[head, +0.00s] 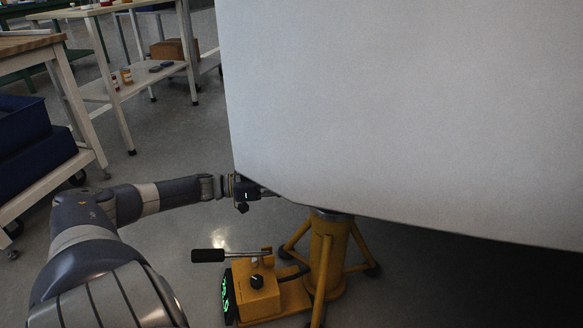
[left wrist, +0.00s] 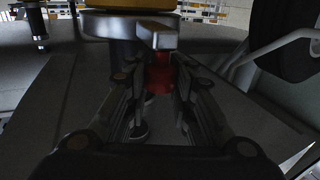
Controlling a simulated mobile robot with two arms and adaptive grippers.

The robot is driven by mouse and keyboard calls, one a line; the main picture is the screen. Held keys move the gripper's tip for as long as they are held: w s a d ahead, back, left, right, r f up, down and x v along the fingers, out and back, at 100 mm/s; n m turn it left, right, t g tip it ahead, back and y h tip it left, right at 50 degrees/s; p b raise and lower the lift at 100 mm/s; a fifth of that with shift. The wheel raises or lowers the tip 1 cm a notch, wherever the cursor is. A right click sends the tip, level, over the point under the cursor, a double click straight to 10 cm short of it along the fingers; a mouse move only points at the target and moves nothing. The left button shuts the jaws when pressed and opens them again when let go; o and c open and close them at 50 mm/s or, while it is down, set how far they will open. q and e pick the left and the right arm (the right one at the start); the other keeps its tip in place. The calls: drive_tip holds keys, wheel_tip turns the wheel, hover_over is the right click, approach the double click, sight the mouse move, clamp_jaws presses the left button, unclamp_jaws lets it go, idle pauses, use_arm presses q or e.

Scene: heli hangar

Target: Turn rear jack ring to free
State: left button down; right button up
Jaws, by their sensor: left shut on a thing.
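The yellow rear jack (head: 326,250) stands on splayed legs under the white body, its top partly hidden by the panel's lower edge. My left gripper (head: 270,193) reaches in from the left, and its fingertips go out of sight behind that edge. In the left wrist view a silver ring (left wrist: 110,24) sits below a yellow part (left wrist: 128,4), with a metal block-like lug (left wrist: 157,36) sticking out toward me. A dark red part (left wrist: 158,76) shows between the fingers. The ring's marking is not visible. My right gripper is out of view.
The white body (head: 400,110) hangs low over the jack. A yellow pump unit (head: 256,292) with a black-gripped lever (head: 208,256) stands on the floor just left of the jack. Workbenches (head: 120,90) and a cart with blue bins (head: 30,140) are at the left. Floor between is clear.

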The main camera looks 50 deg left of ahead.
use_arm(q)
drive_tip(key=shift+a, duration=0.25)
drive_tip(key=c, duration=1.4)
unclamp_jaws()
drive_tip(key=shift+o, duration=0.2)
drive_tip(key=shift+s, duration=0.1)
drive_tip(key=v, duration=1.1)
drive_tip(key=shift+s+a, duration=0.2)
drive_tip(key=shift+s, duration=0.15)
